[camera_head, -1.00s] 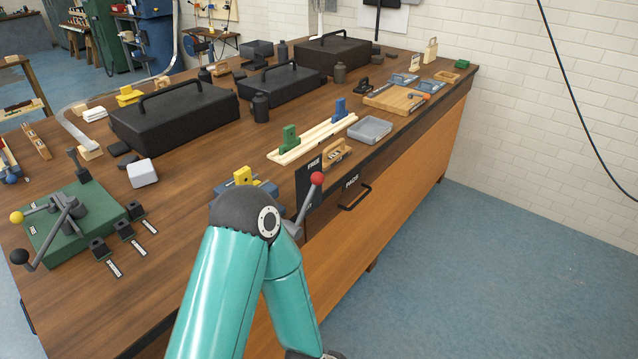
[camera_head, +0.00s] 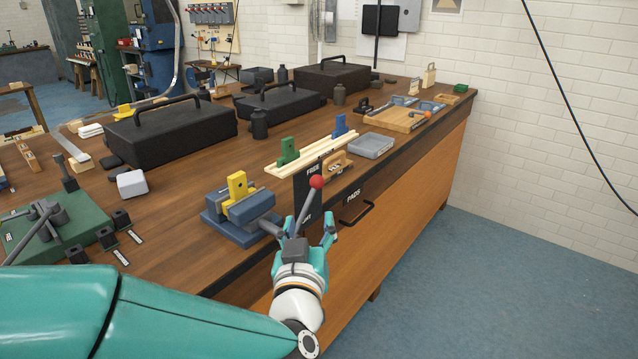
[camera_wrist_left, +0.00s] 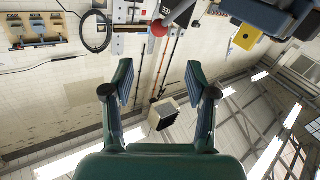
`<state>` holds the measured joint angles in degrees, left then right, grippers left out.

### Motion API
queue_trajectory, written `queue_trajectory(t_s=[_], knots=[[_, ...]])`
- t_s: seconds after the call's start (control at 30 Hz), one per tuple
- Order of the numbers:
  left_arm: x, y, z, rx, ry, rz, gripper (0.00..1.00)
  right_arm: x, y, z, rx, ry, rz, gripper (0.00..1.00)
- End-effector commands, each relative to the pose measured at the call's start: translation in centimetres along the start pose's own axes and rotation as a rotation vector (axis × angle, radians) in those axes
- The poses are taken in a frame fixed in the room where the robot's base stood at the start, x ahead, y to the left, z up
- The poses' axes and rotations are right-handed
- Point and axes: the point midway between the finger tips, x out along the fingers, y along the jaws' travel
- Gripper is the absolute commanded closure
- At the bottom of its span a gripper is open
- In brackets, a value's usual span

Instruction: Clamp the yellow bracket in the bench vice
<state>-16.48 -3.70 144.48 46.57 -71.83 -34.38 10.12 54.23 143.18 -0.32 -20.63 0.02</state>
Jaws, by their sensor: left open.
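The blue bench vice (camera_head: 230,226) stands at the bench's front edge. The yellow bracket (camera_head: 237,188) sits upright between its jaws; I cannot tell whether they grip it. The vice's grey lever (camera_head: 303,212) points up and ends in a red ball (camera_head: 316,182). My left gripper (camera_head: 305,228) is open and empty, its fingers appearing on either side of the lever in the head view. In the left wrist view, the red ball (camera_wrist_left: 160,28) lies beyond the open fingertips (camera_wrist_left: 158,80), and the yellow bracket (camera_wrist_left: 247,37) shows upper right. My right gripper is out of view.
A black panel (camera_head: 305,190) reading FREE stands behind the lever. A green fixture (camera_head: 60,232) with levers is at left. A cream rail (camera_head: 312,155) with green and blue blocks and a grey tray (camera_head: 371,146) lie behind. Black cases (camera_head: 170,135) stand farther back.

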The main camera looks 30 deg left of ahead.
Motion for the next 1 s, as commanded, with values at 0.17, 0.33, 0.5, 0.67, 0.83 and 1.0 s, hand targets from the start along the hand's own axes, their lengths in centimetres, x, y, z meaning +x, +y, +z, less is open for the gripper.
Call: queue_trajectory(t_s=[0.17, 0.33, 0.5, 0.67, 0.83, 1.0], knots=[[3.6, -0.1, 0.1, 0.001, -0.003, -0.005, 0.43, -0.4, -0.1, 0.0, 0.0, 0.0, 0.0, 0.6], [7.3, -0.1, 0.1, 0.001, -0.004, -0.003, 0.43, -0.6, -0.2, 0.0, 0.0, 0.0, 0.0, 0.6], [10.9, 0.0, 0.1, 0.0, -0.004, 0.0, 0.43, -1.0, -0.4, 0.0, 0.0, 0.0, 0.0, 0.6], [13.3, 0.1, 0.1, 0.0, -0.004, 0.001, 0.43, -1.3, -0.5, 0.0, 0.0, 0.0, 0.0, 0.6], [14.6, 0.1, 0.1, -0.001, -0.004, 0.004, 0.43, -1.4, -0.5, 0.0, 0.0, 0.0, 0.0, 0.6], [14.9, 0.1, 0.2, -0.001, -0.003, 0.004, 0.43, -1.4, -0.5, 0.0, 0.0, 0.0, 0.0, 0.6]])
